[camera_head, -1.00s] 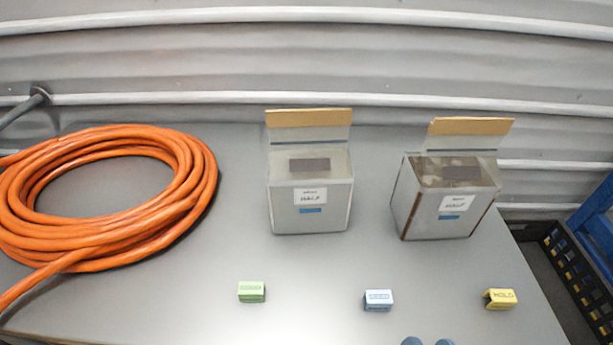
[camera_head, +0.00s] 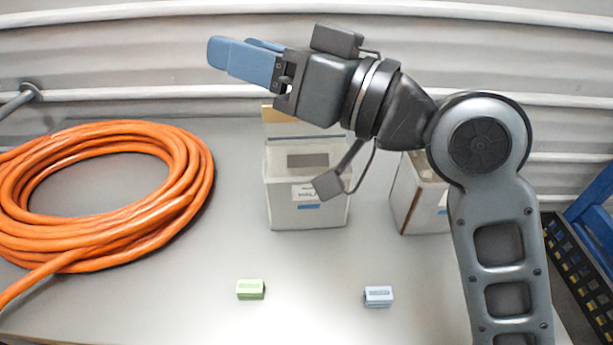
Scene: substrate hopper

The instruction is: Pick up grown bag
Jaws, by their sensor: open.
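Two pale box-shaped bags with raised tan-topped flaps stand upright on the grey table. The left bag (camera_head: 285,208) has a white label with a blue strip and a dark patch near its top; my wrist parts cover some of its upper area. The right bag (camera_head: 408,202) is mostly hidden behind my arm, with its left side and part of its front showing. I cannot tell from the labels which is the grown one. My gripper (camera_head: 238,52) has blue fingers, is open and empty, and points left, high above and apart from both bags.
A coiled orange hose (camera_head: 190,190) fills the table's left side. A green block (camera_head: 251,289) and a blue block (camera_head: 378,296) lie at the front. A blue frame with a dark bin (camera_head: 575,265) stands at the right. A corrugated wall (camera_head: 130,65) closes the back.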

